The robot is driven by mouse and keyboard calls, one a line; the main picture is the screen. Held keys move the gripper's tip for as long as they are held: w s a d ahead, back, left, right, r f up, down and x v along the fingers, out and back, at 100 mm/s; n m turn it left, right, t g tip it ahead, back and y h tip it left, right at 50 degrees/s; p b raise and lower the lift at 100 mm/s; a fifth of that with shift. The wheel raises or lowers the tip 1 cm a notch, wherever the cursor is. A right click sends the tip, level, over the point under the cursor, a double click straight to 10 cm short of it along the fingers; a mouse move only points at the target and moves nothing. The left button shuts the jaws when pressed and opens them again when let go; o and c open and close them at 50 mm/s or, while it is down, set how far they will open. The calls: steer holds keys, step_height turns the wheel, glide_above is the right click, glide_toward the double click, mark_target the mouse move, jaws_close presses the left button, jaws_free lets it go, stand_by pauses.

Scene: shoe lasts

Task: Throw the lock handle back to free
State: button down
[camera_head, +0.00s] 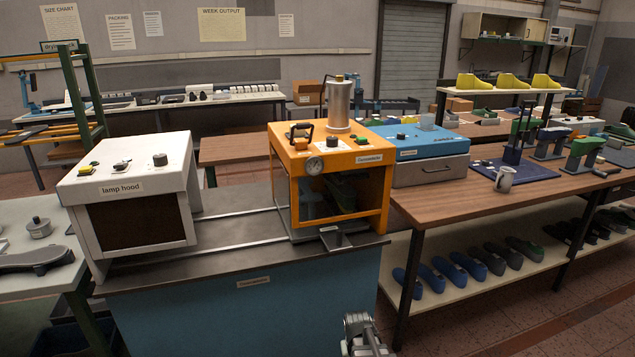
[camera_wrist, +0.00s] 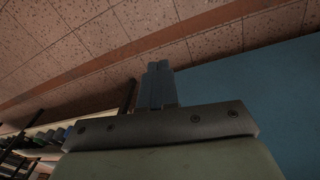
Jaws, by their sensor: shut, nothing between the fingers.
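An orange machine cabinet (camera_head: 334,156) with a windowed front stands on the blue-fronted bench. A dark looped handle (camera_head: 300,131) stands up on its top at the left. A dark bracket-like part (camera_head: 340,238) sits at the bench's front edge below the window. No label I can read shows which of these is the lock handle. My gripper (camera_head: 362,325) is low at the bottom of the head view, in front of the bench and apart from both parts. The wrist view shows its fingers (camera_wrist: 157,75) together and empty, with floor and a blue panel beyond.
A white lamp hood (camera_head: 128,190) stands left of the orange cabinet. A metal cylinder (camera_head: 339,105) rises from the cabinet's top. A blue case (camera_head: 430,155) and a wooden table (camera_head: 475,205) with a mug are to the right. Floor shows at lower right.

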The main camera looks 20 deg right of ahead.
steer(key=w+d+r+n+t+h, duration=0.1)
steer(key=w+d+r+t+h, duration=0.15)
steer(key=w+d+r, duration=0.5)
steer(key=w+d+r+t+h, duration=0.1)
steer(key=w+d+r+t, duration=0.3)
steer(key=r, duration=0.6)
steer(key=w+d+r+n+t+h, duration=0.1)
steer(key=w+d+r+t+h, duration=0.15)
steer(key=w+r, duration=0.6)
steer(key=w+r+n+t, duration=0.4)
steer(key=w+r+t, duration=0.1)
steer(key=r, duration=0.9)
steer(key=w+a+r+n+t+y, duration=0.1)
steer(key=a+r+n+t+y, duration=0.8)
steer(key=n, duration=0.9)
steer(key=a+r+y, duration=0.3)
steer(key=shift+a+r+n+y, duration=0.15)
steer(key=shift+r+n+y, duration=0.1)
steer(key=shift+n+y, duration=0.05)
steer(key=shift+w, duration=0.1)
steer(key=x, duration=1.4)
steer(key=shift+f, duration=0.1)
